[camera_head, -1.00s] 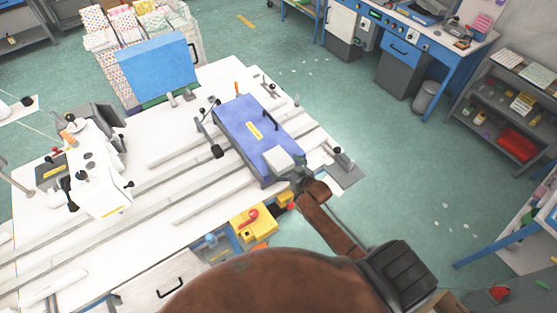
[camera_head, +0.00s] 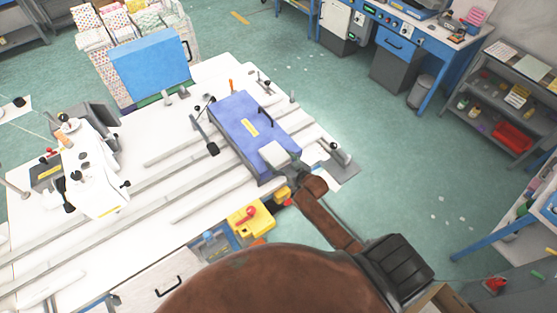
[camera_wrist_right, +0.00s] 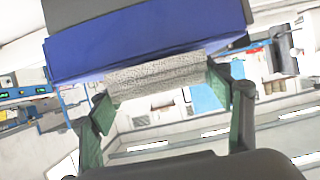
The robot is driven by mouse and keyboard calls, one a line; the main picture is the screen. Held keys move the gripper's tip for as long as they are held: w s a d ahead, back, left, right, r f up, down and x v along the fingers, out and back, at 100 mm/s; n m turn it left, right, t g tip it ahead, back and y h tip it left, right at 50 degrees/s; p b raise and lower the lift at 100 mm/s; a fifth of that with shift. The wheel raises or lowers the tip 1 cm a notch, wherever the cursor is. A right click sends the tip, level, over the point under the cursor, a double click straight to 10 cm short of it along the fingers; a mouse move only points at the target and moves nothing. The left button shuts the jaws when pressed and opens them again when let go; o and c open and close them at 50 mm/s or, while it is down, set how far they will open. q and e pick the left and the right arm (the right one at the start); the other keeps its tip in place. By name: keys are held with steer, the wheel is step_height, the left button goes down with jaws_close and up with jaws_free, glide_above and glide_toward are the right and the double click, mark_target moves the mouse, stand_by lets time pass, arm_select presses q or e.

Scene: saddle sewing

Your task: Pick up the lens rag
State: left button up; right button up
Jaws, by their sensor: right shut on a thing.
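The lens rag is a pale grey, speckled, folded cloth. In the right wrist view the rag (camera_wrist_right: 155,77) lies between the green finger pads of my right gripper (camera_wrist_right: 162,100), against the edge of a blue case. In the head view the rag (camera_head: 276,152) shows as a pale patch at the near right end of the blue case (camera_head: 238,122). My right gripper (camera_head: 291,167) is there too, shut on the rag and partly hidden by its own arm. I cannot tell whether the rag still touches the case. My left gripper is not in view.
The case lies on a white slotted table (camera_head: 140,215). A white sewing machine (camera_head: 92,180) stands at left. A yellow box with a red knob (camera_head: 250,216) sits at the near edge. A blue panel (camera_head: 150,70) stands behind. Open floor lies to the right.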

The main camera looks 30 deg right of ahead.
step_height(320, 180, up, 3)
steer(key=shift+f, duration=0.15)
steer(key=s+a+r+b, duration=0.3)
steer(key=s+a+r, duration=0.3)
steer(key=s+r, duration=0.3)
steer(key=v, duration=0.3)
steer(key=shift+s+a+f, duration=0.2)
steer(key=shift+s+f, duration=0.1)
steer(key=shift+s, duration=0.1)
